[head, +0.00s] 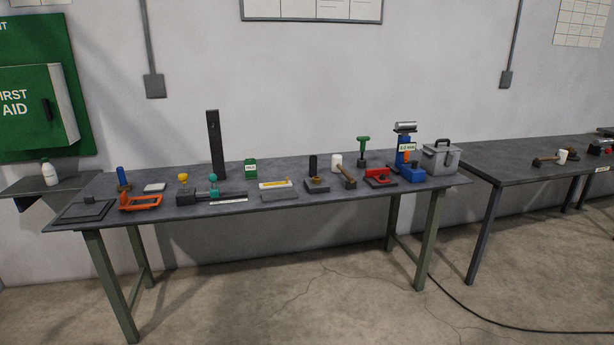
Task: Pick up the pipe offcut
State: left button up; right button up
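A short silver cylinder, which looks like the pipe offcut (405,126), lies on its side on top of a blue upright stand (403,151) near the right end of the nearer workbench (235,214). Neither of my grippers is in view, and nothing touches the cylinder.
A grey lidded box (441,158) stands right of the stand. A red tool (378,177), a mallet (345,173) and a green-handled tool (363,150) are to its left. A tall dark post (215,145) rises farther left. Open concrete floor (270,300) lies in front.

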aim_at(313, 159)
jog(key=i, duration=0.95)
jog(key=z, duration=0.05)
